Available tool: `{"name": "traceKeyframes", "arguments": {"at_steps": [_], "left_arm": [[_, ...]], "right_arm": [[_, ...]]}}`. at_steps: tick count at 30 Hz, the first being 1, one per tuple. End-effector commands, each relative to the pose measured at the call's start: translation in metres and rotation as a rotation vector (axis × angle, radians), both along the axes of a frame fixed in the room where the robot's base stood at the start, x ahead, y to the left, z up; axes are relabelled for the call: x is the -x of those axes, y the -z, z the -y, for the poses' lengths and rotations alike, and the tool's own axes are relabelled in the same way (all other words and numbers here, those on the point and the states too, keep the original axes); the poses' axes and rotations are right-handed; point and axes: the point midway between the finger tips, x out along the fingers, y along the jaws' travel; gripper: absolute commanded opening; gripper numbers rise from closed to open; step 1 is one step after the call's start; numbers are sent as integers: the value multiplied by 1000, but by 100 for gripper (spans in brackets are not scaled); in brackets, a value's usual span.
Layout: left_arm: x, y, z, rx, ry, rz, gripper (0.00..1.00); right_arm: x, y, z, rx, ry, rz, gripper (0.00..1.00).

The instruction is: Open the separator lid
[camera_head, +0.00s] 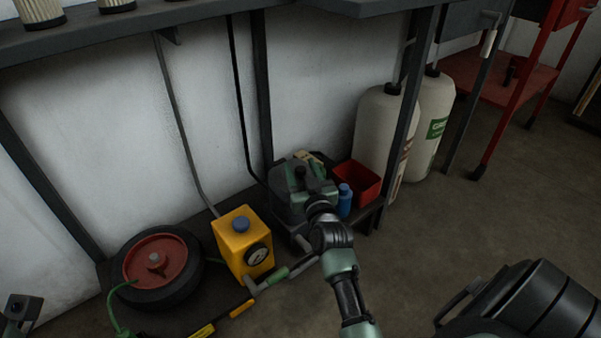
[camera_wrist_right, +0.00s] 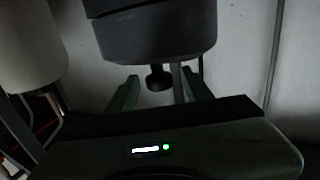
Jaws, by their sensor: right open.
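The separator (camera_head: 287,207) is a dark grey round vessel on the low shelf, beside the yellow box. My right gripper (camera_head: 312,180) covers much of its top in the head view. In the right wrist view, where things look upside down, the dark separator lid (camera_wrist_right: 155,37) shows with a black knob (camera_wrist_right: 158,78). The open green fingers of my right gripper (camera_wrist_right: 160,92) stand on either side of the knob. I cannot tell whether they touch it. The lid looks closed. A small dark part at the lower left of the head view may be my left gripper (camera_head: 15,308); its jaws are unclear.
A yellow box with a gauge (camera_head: 243,243) and a hose reel (camera_head: 157,268) stand to the left. A blue bottle (camera_head: 345,201) and a red bin (camera_head: 358,181) are close on the right. Large cream bottles (camera_head: 379,130) stand behind a dark post. Open floor lies at right.

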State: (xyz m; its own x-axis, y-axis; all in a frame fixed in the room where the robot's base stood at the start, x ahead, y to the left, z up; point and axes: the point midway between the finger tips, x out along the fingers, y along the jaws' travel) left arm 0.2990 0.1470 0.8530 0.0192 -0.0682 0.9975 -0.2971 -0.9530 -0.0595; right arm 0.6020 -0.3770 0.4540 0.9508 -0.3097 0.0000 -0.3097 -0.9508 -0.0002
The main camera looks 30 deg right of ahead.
Motion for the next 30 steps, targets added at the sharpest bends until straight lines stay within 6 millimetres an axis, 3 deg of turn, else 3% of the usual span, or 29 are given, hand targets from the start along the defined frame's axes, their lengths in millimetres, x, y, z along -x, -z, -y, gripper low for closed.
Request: {"name": "traceKeyframes", "arguments": {"at_steps": [8,12,14,30], "left_arm": [[0,-1,0,0,0,2,36],[0,-1,0,0,0,2,36],[0,-1,0,0,0,2,36],[0,-1,0,0,0,2,36]], "right_arm": [[-2,0,1,0,0,-1,50],[-2,0,1,0,0,-1,11],[-2,0,1,1,0,-1,0],[-2,0,1,1,0,-1,0]]}}
